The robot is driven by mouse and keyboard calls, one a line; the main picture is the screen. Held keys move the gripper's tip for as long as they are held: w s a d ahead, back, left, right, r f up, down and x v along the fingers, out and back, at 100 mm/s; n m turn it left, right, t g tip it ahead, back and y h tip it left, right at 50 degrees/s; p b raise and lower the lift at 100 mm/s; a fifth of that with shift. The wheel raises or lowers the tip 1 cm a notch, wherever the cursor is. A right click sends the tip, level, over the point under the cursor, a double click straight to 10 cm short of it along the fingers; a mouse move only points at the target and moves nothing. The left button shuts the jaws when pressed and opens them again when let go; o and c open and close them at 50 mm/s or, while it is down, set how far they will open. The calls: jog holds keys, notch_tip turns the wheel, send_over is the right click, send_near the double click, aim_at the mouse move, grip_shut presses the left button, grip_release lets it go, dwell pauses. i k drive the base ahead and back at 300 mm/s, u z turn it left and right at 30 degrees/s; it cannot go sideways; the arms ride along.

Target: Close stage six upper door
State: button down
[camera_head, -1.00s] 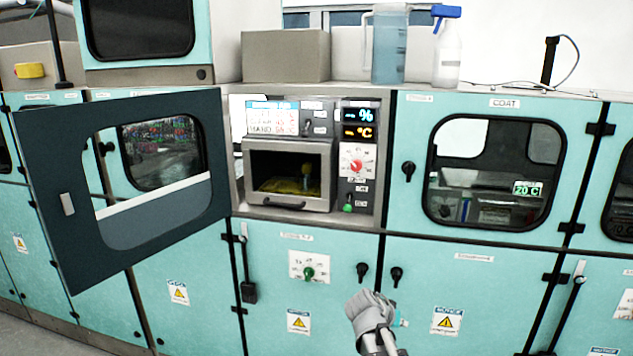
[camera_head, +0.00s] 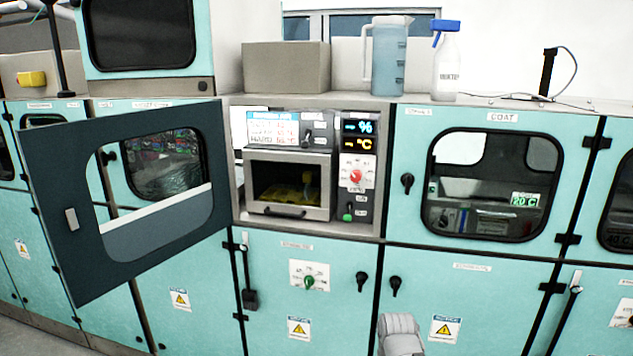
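A dark, windowed upper door (camera_head: 75,190) stands wide open to the left, hinged on the left side of an open compartment. Its inner face shows, with a small light latch piece near its free left edge. The open compartment holds a grey oven-like unit (camera_head: 325,225) with a small window, digital displays and a red dial. I cannot read a stage number on it. Only a grey part of my arm or gripper (camera_head: 400,335) shows at the bottom edge, right of centre, in front of the lower doors. It is well away from the open door. Its fingertips are not visible.
A closed teal door labelled COAT (camera_head: 400,225) with a black knob is right of the compartment. Closed lower doors (camera_head: 270,270) with black knobs run below. A grey box (camera_head: 285,67), a jug (camera_head: 388,55) and a spray bottle (camera_head: 446,70) stand on top.

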aim_at(93, 260)
jog(key=u, duration=3.35)
jog(key=i, duration=1.1)
jog(key=u, duration=0.1)
